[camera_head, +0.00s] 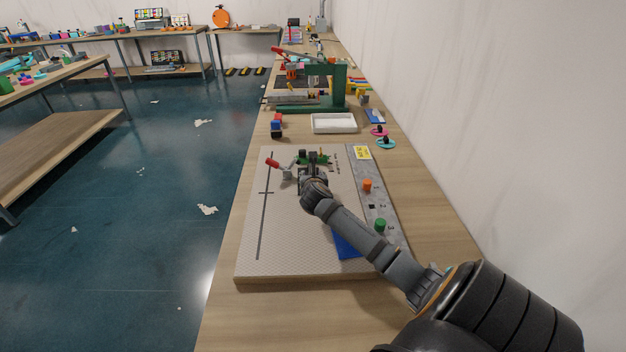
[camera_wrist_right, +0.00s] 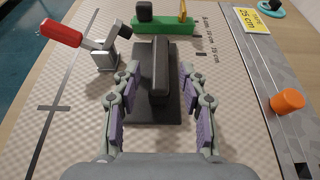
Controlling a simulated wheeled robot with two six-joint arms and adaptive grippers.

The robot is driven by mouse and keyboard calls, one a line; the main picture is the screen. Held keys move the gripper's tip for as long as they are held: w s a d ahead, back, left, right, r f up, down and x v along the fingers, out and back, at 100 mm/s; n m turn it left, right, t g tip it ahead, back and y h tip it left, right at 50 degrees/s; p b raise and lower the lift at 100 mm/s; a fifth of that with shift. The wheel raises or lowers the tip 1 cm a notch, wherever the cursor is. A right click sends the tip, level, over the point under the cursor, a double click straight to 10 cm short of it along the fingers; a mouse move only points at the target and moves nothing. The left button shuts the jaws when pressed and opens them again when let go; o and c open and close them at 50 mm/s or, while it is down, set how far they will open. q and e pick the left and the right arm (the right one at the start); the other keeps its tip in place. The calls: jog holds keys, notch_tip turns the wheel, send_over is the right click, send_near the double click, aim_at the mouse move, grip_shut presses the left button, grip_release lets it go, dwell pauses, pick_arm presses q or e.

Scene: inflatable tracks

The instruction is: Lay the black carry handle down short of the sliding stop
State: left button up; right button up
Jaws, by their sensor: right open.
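The black carry handle (camera_wrist_right: 158,75), a bar on a flat dark base plate, lies on the pale textured board (camera_head: 290,230). My right gripper (camera_wrist_right: 156,95) is open, with its purple-padded fingers on either side of the handle. Gaps show between the pads and the bar, so it is not gripped. In the head view my right gripper (camera_head: 313,178) largely hides the handle. A green block with a black knob, seemingly the sliding stop (camera_wrist_right: 163,24), lies just beyond the handle's far end; it also shows in the head view (camera_head: 318,158). My left gripper is not in view.
A toggle clamp with a red lever (camera_wrist_right: 62,33) stands left of the handle. A grey strip on the right carries an orange knob (camera_head: 367,185), a green knob (camera_head: 380,224) and a yellow label (camera_head: 362,152). A white tray (camera_head: 334,123) stands beyond the board.

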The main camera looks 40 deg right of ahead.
jog(key=v, duration=0.6)
jog(key=shift+s+a+r, duration=0.1)
jog(key=shift+s+a, duration=0.1)
jog(key=shift+s, duration=0.1)
